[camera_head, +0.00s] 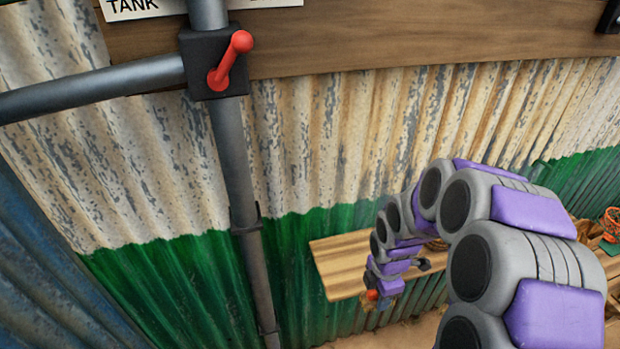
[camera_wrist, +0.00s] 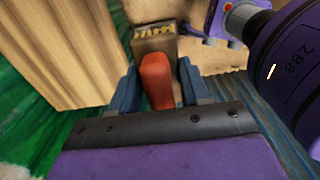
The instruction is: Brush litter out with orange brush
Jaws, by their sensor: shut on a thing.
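The orange brush (camera_wrist: 156,72) is in the wrist view, between the blue fingers of my gripper (camera_wrist: 160,86). My gripper is shut on its orange handle. The brush head with pale bristles points away from my gripper, over sandy ground. In the head view my gripper (camera_head: 384,292) is low and small, beside the front edge of a wooden shelf (camera_head: 335,262), with a bit of orange showing at it. I cannot make out any litter for certain in either view.
The shelf board also fills the left of the wrist view (camera_wrist: 75,50). A corrugated wall (camera_head: 300,140) stands behind it. A grey pipe (camera_head: 232,160) with a red-handled valve (camera_head: 230,62) runs down the wall. An orange basket (camera_head: 612,222) is at the far right.

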